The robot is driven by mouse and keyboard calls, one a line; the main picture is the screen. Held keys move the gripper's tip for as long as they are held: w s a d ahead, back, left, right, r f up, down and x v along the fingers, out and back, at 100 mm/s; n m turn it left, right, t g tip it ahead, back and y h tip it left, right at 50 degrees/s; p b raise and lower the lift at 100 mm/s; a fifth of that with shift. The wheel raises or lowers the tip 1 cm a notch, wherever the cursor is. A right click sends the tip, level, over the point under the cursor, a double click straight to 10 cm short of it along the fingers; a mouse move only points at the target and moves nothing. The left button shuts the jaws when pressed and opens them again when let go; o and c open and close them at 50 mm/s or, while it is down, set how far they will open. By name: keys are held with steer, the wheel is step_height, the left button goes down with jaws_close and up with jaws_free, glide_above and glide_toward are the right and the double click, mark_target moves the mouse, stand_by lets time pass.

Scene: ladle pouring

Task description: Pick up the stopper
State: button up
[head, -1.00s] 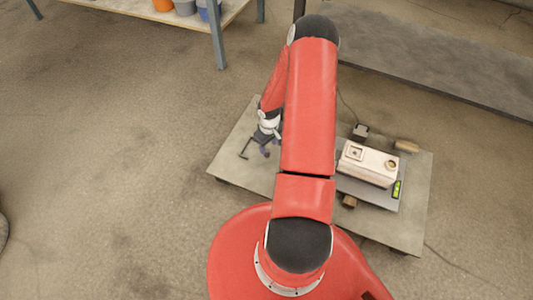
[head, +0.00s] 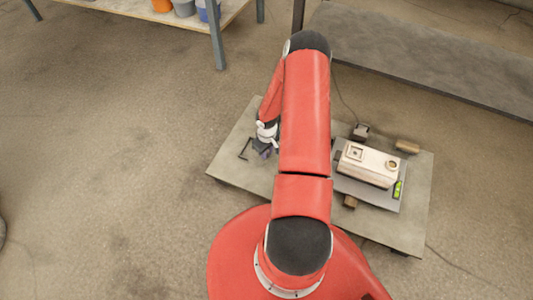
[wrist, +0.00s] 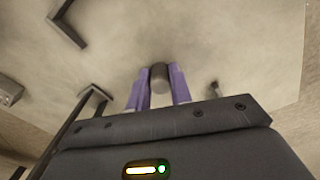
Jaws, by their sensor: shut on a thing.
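The stopper, a small dark grey cylinder (wrist: 158,86), shows between the two purple fingers in the wrist view. My gripper (wrist: 158,72) is shut on it, with one finger on each side. In the head view my gripper (head: 264,153) is over the left part of the low grey platform (head: 228,163). The stopper cannot be made out there. How high it is above the platform is hard to tell.
A dark angled rod (head: 244,149) is just left of my gripper. A pale box-like mould (head: 369,164) stands on a grey plate at the right, with a green level (head: 398,189) beside it. Blocks (head: 407,146) lie near. A grey bench (head: 430,70) is behind.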

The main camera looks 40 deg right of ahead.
jaws_close()
step_height(320, 180, up, 20)
steer(key=p, duration=0.3)
steer(key=shift+p, duration=0.3)
